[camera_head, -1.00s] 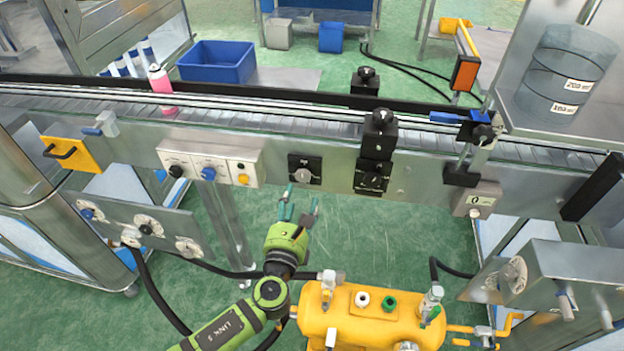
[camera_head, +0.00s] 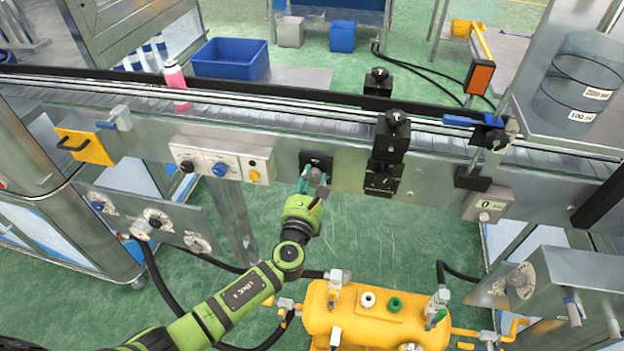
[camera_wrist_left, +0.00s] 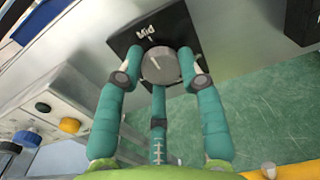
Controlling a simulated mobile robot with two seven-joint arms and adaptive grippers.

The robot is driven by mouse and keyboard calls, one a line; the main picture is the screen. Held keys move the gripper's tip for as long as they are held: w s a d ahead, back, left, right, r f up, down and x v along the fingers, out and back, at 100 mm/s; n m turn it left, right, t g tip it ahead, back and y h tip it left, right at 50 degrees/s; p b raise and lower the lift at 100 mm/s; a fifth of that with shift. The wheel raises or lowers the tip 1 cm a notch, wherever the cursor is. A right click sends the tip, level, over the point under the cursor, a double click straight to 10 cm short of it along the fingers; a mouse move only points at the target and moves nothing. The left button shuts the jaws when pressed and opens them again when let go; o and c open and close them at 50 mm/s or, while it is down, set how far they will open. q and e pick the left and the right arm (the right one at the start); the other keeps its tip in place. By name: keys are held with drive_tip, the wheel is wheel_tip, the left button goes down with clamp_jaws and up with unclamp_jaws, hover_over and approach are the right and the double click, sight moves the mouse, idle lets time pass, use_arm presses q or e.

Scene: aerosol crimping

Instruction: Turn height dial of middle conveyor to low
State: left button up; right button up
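The height dial is a round grey knob (camera_wrist_left: 161,66) on a black plate (camera_wrist_left: 150,30) on the conveyor's front panel. A label that seems to read MID shows above the knob in the wrist view, with a pale line on the knob's face. In the head view the black plate (camera_head: 317,160) is partly hidden behind my left gripper (camera_head: 314,180). The left gripper's teal fingers (camera_wrist_left: 161,78) are spread on both sides of the knob, with a third finger below it. They look close to the knob, and I cannot tell whether they touch it. My right gripper is not in view.
A black block with a knob (camera_head: 383,178) sits right of the dial. A control box with several knobs (camera_head: 220,165) sits left of it. A pink bottle (camera_head: 175,80) stands on the conveyor (camera_head: 270,112). A yellow tank (camera_head: 375,318) stands below, with green floor around it.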

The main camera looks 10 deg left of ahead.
use_arm(q)
drive_tip(key=shift+r, duration=0.2)
drive_tip(key=shift+c, duration=0.4)
drive_tip(key=shift+w, duration=0.1)
drive_tip(key=shift+n+b, duration=0.45)
drive_tip(key=shift+n, duration=0.15)
drive_tip(key=n+b, duration=0.2)
drive_tip(key=n, duration=0.2)
drive_tip(key=n+b, duration=0.1)
drive_tip(key=n, duration=0.2)
drive_tip(key=n+b, duration=0.2)
drive_tip(key=n, duration=0.1)
drive_tip(key=shift+a+n, duration=0.2)
drive_tip(key=shift+n, duration=0.1)
drive_tip(key=n+b, duration=0.1)
drive_tip(key=n, duration=0.2)
drive_tip(key=shift+n, duration=0.3)
drive_tip(key=n+b, duration=0.1)
drive_tip(key=n, duration=0.1)
drive_tip(key=shift+n, duration=0.4)
drive_tip(key=n, duration=0.5)
drive_tip(key=shift+f+n, duration=0.1)
drive_tip(key=shift+n, duration=0.2)
